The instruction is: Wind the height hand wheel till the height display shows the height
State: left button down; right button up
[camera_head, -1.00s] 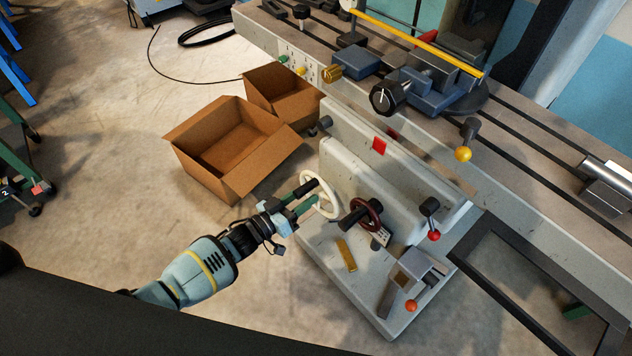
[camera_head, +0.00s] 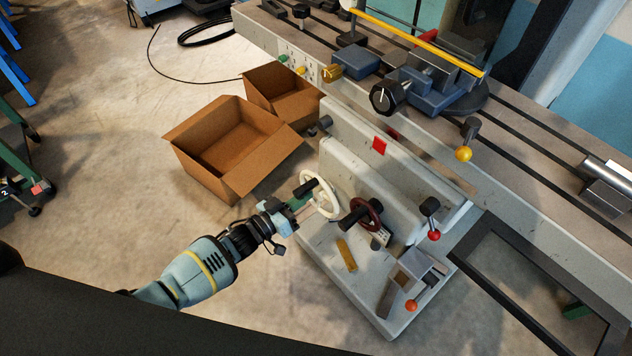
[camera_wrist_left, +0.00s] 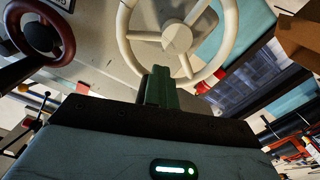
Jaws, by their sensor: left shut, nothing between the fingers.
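A cream spoked hand wheel (camera_head: 335,199) with a black grip stands on the left side of the grey machine. It fills the top middle of the left wrist view (camera_wrist_left: 177,39). A dark red hand wheel (camera_head: 378,211) is just right of it and shows at top left in the left wrist view (camera_wrist_left: 66,36). I cannot tell by a label which one is the height wheel. My left gripper (camera_head: 302,201) is shut and empty, its green fingers close to the cream wheel's near-left rim. Contact cannot be told. No height reading is legible. My right gripper is out of view.
Two open cardboard boxes (camera_head: 212,188) stand on the floor left of the machine. Open floor lies to the left.

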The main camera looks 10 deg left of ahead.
aim_at(324, 197)
pick_arm(q)
jog(key=shift+s+d+f+m, duration=0.1)
jog(key=shift+s+d+m, duration=0.1)
jog(key=shift+m, duration=0.4)
jog(key=shift+s+d+f+m, duration=0.1)
jog(key=shift+d+m, duration=0.05)
jog(key=shift+m, duration=0.45)
jog(key=m, duration=0.2)
jog(key=shift+s+d+m+b, duration=0.2)
jog(key=shift+d+m+b, duration=0.1)
jog(key=shift+b, duration=0.1)
jog(key=m, duration=0.2)
jog(key=f+b, duration=0.1)
jog(key=shift+s+d+m, duration=0.3)
jog(key=shift+m, duration=0.1)
jog(key=shift+s+d+m+b, duration=0.15)
jog(key=shift+m+b, duration=0.15)
jog(key=shift+m, duration=0.7)
jog(key=shift+r, duration=0.1)
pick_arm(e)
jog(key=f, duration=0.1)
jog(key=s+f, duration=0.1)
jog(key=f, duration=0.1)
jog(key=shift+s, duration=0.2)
pick_arm(q)
jog(key=c, duration=1.3)
grip_release()
